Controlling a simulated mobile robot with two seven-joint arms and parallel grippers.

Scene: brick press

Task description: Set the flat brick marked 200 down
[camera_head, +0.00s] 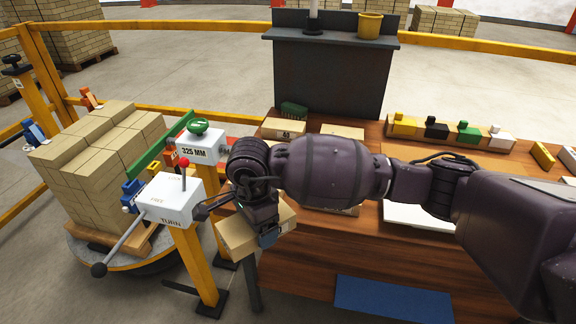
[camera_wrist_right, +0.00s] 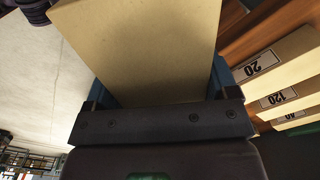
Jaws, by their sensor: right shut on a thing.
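My right gripper (camera_head: 250,222) is shut on a tan brick (camera_head: 240,240) with its blue-padded fingers on two sides. The brick hangs just off the left end of the wooden bench (camera_head: 330,272), right of the white TURN box (camera_head: 168,197). In the right wrist view the brick (camera_wrist_right: 145,45) fills the space between the fingers (camera_wrist_right: 158,92). No number shows on its visible faces, so I cannot tell whether it is marked 200. I cannot tell whether it touches anything underneath. My left gripper is not in view.
Bricks marked 20 (camera_wrist_right: 262,62) and 120 (camera_wrist_right: 282,98) lie on the bench. A brick stack (camera_head: 95,160) stands on a pallet at left. The lever (camera_head: 120,245) and the white 325 MM box (camera_head: 200,148) are close to my gripper. A blue mat (camera_head: 390,300) lies at the front.

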